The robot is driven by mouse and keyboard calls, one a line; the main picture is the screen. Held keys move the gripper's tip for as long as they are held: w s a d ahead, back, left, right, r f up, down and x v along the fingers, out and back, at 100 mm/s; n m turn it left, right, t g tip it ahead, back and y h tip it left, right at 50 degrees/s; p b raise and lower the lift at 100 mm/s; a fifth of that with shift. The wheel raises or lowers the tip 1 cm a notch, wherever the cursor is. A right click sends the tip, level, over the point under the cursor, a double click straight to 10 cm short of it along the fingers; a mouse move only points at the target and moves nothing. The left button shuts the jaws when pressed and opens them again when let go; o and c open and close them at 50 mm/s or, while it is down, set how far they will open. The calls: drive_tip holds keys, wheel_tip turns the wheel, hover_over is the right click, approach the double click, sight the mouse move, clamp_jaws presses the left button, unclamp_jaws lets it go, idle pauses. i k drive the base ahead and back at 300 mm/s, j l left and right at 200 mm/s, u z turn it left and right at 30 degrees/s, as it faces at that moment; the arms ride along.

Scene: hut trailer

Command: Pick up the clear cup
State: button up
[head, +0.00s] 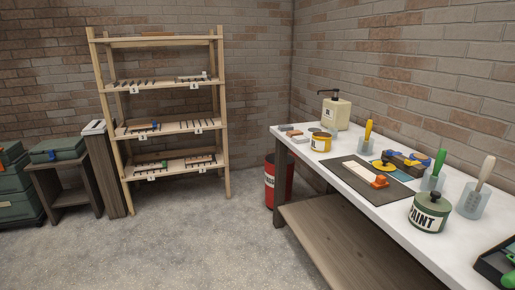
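A clear cup (472,203) stands on the white worktable (405,225) at the right, with a beige-handled tool (486,172) upright in it. A similar clear cup (432,183) holding a green-handled tool (439,161) stands just behind and to the left. A third clear cup (366,146), with a yellow-handled tool (368,129), appears farther back near the wall. I cannot tell which cup is meant. My gripper is not in view.
A green paint can (428,214) stands in front of the nearer cups. A dark mat (357,180) with tools lies to their left. A black tray (490,265) is at the lower right. Wooden shelves (170,128) stand back left; the floor (190,245) before the table is clear.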

sight(332, 134)
drive_tip(key=i+z, duration=0.1)
drive_tip(key=i, duration=0.9)
drive_tip(key=i+j+z, duration=0.1)
drive_tip(key=i, duration=0.85)
drive_tip(key=j, duration=0.1)
